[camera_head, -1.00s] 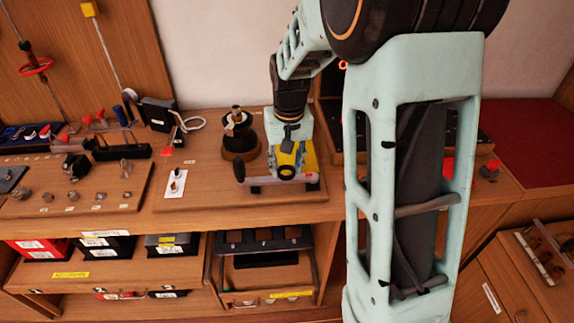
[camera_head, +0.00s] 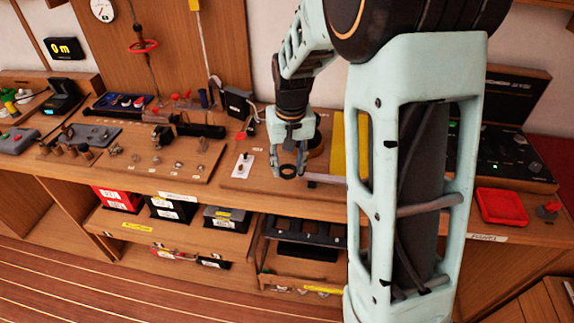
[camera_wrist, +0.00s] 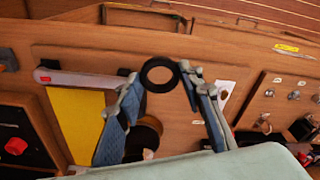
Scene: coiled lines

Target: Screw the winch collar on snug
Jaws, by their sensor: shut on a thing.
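The winch collar, a black ring (camera_head: 288,178), is held in my gripper (camera_head: 288,163) over the front part of the bench. In the wrist view the collar (camera_wrist: 146,77) sits between the two fingertips (camera_wrist: 160,80), its open hole facing the camera. My gripper is shut on it. The winch (camera_head: 315,150) stands behind and to the right of the gripper in the head view, mostly hidden by it. In the wrist view the winch (camera_wrist: 146,133) shows partly between the fingers, apart from the collar.
A yellow panel (camera_head: 350,145) with a grey bar lies right of the winch. A white plate with a small post (camera_head: 243,165) is left of the gripper. A board with small metal fittings (camera_head: 135,165) lies farther left. A red tray (camera_head: 500,206) is at the right.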

